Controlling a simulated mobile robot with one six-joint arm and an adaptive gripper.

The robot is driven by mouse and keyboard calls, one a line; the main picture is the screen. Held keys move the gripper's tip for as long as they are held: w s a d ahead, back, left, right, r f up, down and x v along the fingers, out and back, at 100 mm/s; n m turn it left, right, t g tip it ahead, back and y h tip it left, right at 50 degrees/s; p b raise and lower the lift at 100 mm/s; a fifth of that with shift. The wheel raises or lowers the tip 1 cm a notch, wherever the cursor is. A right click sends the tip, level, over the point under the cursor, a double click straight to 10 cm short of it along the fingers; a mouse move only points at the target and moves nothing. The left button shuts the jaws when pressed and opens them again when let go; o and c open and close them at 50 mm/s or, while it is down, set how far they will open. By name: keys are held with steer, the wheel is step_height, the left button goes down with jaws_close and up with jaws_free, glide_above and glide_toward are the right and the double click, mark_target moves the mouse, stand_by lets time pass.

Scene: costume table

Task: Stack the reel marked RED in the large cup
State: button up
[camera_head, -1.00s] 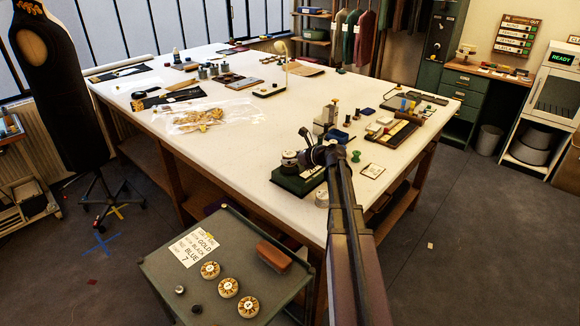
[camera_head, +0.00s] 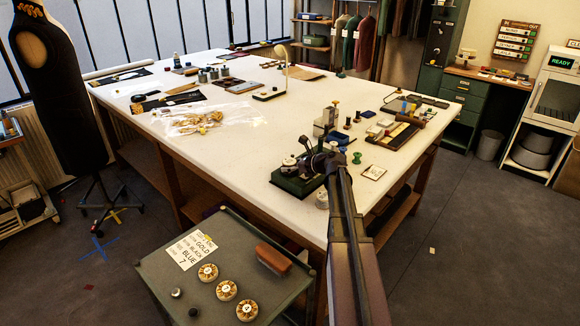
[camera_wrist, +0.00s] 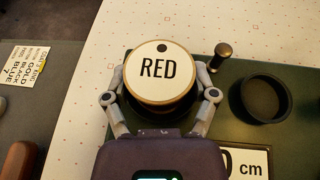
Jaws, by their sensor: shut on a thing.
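The reel marked RED (camera_wrist: 158,73) has a cream top with a dark hole, and its label faces my wrist camera. My gripper (camera_wrist: 160,94) has its two grey fingers closed on the reel's sides. A dark round shape shows beneath the reel, but whether the reel touches or sits inside it is hidden. A dark round cup (camera_wrist: 266,98) stands empty to the right on a green base (camera_wrist: 228,70). In the head view, my gripper (camera_head: 300,160) is over the green base (camera_head: 292,187) near the table's front corner.
A dark knobbed post (camera_wrist: 221,55) rises near the reel. A green spool (camera_head: 357,158) and a framed card (camera_head: 374,172) lie to the right. A white spool (camera_head: 322,199) stands near the table edge. A cart (camera_head: 180,302) with several reels stands in front.

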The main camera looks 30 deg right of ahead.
steer(key=o, duration=1)
steer(key=shift+o, duration=0.2)
steer(key=shift+r, duration=0.1)
steer(key=shift+r+p, duration=0.35)
steer(key=shift+p, duration=0.15)
steer(key=p+v, duration=0.4)
steer(key=v, duration=0.6)
steer(key=shift+s, duration=0.15)
steer(key=shift+v, duration=0.8)
steer(key=shift+f, duration=0.15)
